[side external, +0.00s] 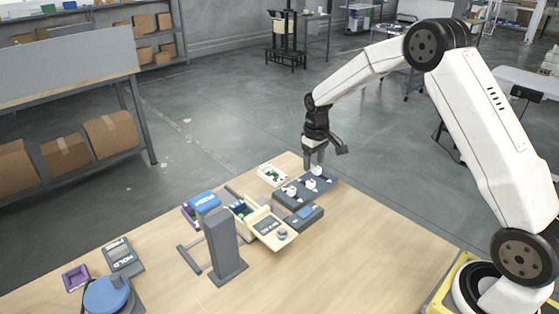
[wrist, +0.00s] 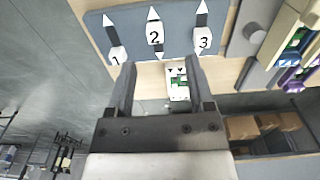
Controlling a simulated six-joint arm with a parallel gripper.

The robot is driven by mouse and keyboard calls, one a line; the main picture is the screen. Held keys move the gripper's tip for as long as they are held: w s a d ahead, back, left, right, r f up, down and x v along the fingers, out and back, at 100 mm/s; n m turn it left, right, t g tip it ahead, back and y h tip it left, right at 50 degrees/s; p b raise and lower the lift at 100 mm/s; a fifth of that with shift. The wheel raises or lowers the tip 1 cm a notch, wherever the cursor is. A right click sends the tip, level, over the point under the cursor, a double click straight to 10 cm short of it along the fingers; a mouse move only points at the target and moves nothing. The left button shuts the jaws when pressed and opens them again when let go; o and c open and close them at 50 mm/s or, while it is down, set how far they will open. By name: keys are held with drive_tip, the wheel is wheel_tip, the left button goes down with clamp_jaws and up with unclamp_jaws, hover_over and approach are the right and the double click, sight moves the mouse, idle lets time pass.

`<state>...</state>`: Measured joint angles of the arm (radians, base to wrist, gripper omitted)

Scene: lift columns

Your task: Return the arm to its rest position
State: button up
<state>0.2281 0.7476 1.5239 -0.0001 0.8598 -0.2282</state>
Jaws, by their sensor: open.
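My gripper (side external: 314,164) points down over the far end of a dark slider panel (side external: 325,187). In the wrist view its two fingers (wrist: 160,64) are spread apart with nothing held between them. The panel (wrist: 180,40) has three slots with white arrowheads and white knobs numbered 1 (wrist: 117,56), 2 (wrist: 155,36) and 3 (wrist: 203,43). Knob 1 appears close to the left fingertip; I cannot tell whether they touch. My arm reaches out from its base at the right of the side view.
A small white tray with green pieces (side external: 272,175) lies beside the panel. The table's right front is clear.

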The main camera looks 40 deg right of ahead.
drive_tip(key=s+a+r, duration=0.1)
drive_tip(key=s+a, duration=0.3)
drive_tip(key=s, duration=0.3)
drive_tip(key=s+a+r+t, duration=0.1)
drive_tip(key=s+a, duration=0.2)
drive_tip(key=s, duration=0.5)
drive_tip(key=s+a+r+t, duration=0.1)
drive_tip(key=s+a, duration=0.3)
drive_tip(key=s, duration=0.3)
drive_tip(key=shift+s+a+r, duration=0.25)
drive_tip(key=shift+a+r, duration=0.1)
